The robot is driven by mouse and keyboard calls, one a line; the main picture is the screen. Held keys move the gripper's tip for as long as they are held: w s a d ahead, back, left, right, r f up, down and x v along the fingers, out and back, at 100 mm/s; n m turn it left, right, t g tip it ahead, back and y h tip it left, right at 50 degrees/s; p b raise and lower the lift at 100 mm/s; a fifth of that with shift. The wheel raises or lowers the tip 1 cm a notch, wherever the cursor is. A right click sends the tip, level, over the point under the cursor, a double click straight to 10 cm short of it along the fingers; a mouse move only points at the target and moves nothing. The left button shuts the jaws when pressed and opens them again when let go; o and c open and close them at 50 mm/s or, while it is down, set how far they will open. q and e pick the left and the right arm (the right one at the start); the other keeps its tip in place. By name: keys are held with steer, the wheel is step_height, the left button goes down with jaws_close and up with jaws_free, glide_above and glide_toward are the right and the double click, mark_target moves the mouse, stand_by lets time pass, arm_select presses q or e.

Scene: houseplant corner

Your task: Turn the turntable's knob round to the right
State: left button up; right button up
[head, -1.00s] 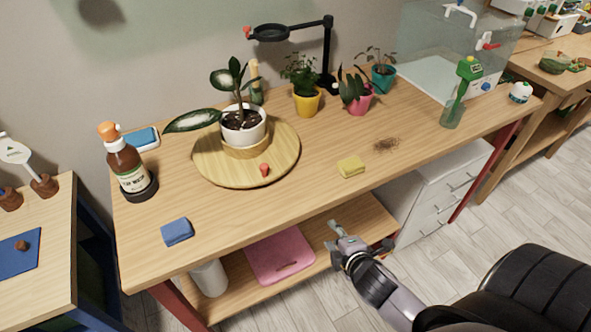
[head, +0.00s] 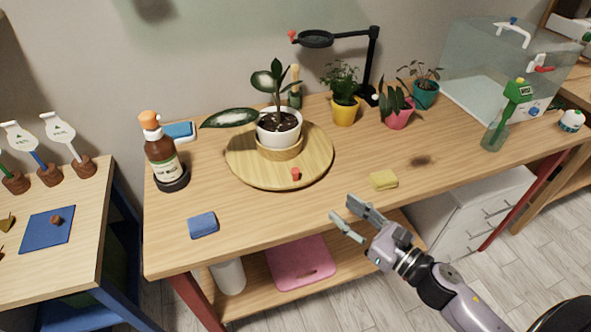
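The round wooden turntable (head: 244,167) sits on the workbench with a potted plant in a white pot (head: 278,127) on it. Its small red knob (head: 295,174) stands at the turntable's front edge, slightly right of its middle. My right gripper (head: 348,220) is at the bench's front edge, in front and to the right of the knob and apart from it. Its two fingers are spread and nothing is between them. My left gripper is not in view.
Potted plants (head: 397,111) and a magnifier lamp (head: 318,39) are behind. The bench front between the sponges is clear.

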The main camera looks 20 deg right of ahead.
mark_target(298, 173)
steer(key=p+x, duration=0.4)
steer(key=x, duration=1.3)
steer(key=shift+w, duration=0.1)
jaws_close()
